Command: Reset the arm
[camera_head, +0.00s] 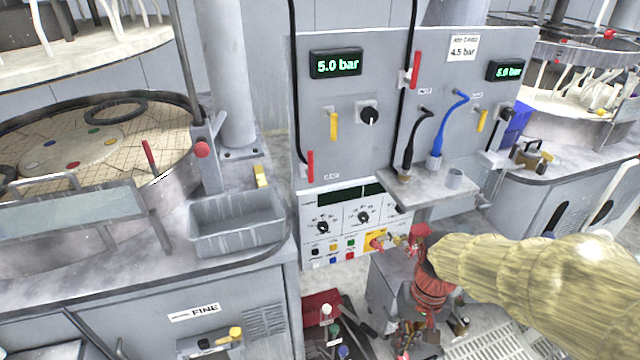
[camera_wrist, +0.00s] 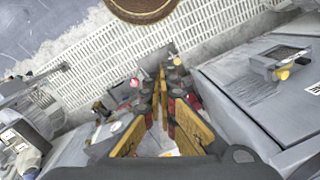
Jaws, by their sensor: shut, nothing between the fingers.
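My arm comes in from the right edge of the head view in a pale yellow padded sleeve. Its red and dark wrist end hangs down in front of the control cabinet. My gripper (camera_wrist: 162,85) points away from the wrist camera, with orange-yellow pads on dark fingers. Its fingers come together at the tips and hold nothing. In the head view the gripper is small and cluttered at the bottom, below the red wrist. It hangs over the floor area and does not visibly touch a machine.
A grey panel (camera_head: 275,100) with pressure displays, hoses and levers stands behind. A control box (camera_head: 340,218) is below it. A grey bin (camera_head: 238,222) sits by the left platen (camera_head: 90,150). The wrist view shows white floor grating (camera_wrist: 105,75) and a grey cabinet (camera_wrist: 250,85) at right.

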